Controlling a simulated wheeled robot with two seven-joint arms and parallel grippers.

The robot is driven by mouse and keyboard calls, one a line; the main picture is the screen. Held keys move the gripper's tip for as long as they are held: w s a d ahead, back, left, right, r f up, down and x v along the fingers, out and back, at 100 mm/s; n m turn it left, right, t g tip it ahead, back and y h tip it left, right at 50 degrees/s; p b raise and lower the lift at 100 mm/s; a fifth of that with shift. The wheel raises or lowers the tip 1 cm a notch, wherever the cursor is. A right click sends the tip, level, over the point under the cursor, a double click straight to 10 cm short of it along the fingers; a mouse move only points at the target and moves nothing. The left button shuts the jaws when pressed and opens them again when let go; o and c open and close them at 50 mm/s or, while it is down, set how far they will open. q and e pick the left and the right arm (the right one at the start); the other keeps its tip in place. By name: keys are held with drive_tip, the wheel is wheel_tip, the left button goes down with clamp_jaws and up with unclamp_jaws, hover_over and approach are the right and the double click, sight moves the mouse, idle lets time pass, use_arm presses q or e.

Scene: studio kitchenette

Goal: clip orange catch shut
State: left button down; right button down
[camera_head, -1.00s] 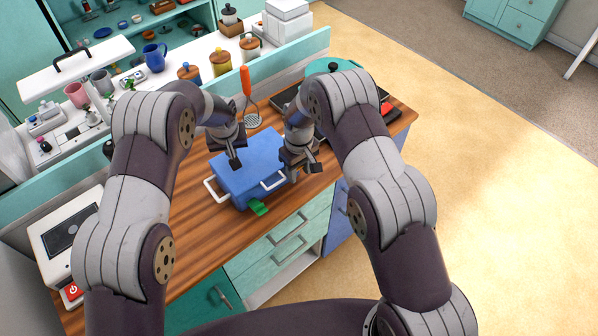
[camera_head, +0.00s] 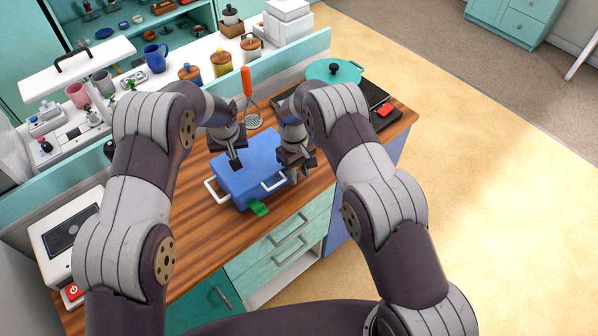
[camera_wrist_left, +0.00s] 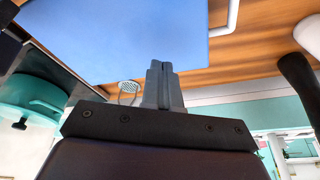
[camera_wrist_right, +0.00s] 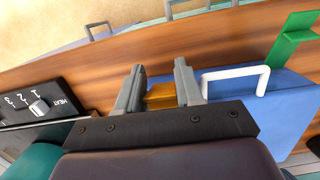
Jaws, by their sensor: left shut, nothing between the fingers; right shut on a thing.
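A blue box (camera_head: 250,166) with white handles sits on the wooden counter, its lid down. The orange catch (camera_wrist_right: 161,95) is on the box's side by my right gripper; it shows between the fingers in the right wrist view and is hidden in the head view. My right gripper (camera_head: 305,166) is shut on it (camera_wrist_right: 157,85). Whether the catch is clipped is not clear. A green catch (camera_head: 259,208) sticks out from the box's front side. My left gripper (camera_head: 236,160) is shut and empty over the lid; its fingers touch each other in the left wrist view (camera_wrist_left: 160,68).
A teal pot (camera_head: 335,72) stands on the dark stove (camera_head: 372,92) at the right, with a knob panel (camera_wrist_right: 38,106) near my right gripper. An orange-handled skimmer (camera_head: 246,82) is behind the box. The counter (camera_head: 190,230) left of the box is clear.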

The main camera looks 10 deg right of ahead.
drive_tip(key=c, duration=1.1)
unclamp_jaws()
drive_tip(key=shift+s+d+f+t+y, duration=0.15)
drive_tip(key=shift+s+t+y, duration=0.15)
drive_tip(key=shift+t, duration=0.2)
wheel_tip(320, 180, up, 11)
drive_tip(key=s+d+r+m, duration=0.1)
drive_tip(key=s+d+r, duration=0.1)
drive_tip(key=s, duration=0.6)
drive_tip(key=s+d+r+m+t, duration=0.1)
drive_tip(key=s+d+r+m, duration=0.1)
drive_tip(key=s, duration=0.6)
drive_tip(key=s+d+r+m, duration=0.2)
drive_tip(key=s+r, duration=0.1)
drive_tip(key=s, duration=0.5)
drive_tip(key=shift+s+d+r, duration=0.1)
drive_tip(key=shift+d+r, duration=0.25)
drive_tip(key=shift+d, duration=0.05)
